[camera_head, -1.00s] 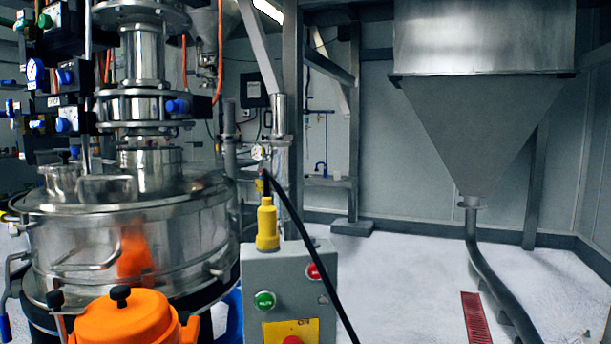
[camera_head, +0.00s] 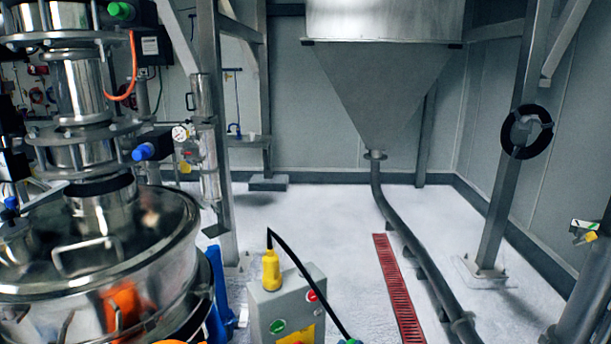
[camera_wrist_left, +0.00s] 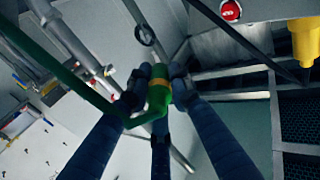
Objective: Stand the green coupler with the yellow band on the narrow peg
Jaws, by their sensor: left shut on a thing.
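The green coupler (camera_wrist_left: 160,98) with its yellow-orange band (camera_wrist_left: 159,83) is in the left wrist view, with a green hose trailing from it to the upper left. My left gripper (camera_wrist_left: 157,74) is shut on it, with dark fingers closed around its sides. In the head view my left gripper is not clearly visible; a small green piece (camera_head: 350,341) shows at the bottom edge. I cannot make out the narrow peg in either view. My right gripper is not in view.
A grey control box (camera_head: 288,305) with buttons stands at the bottom centre. A yellow fitting (camera_head: 271,270) with a black cable (camera_head: 310,285) stands on it. The steel sifter (camera_head: 90,250) fills the left.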

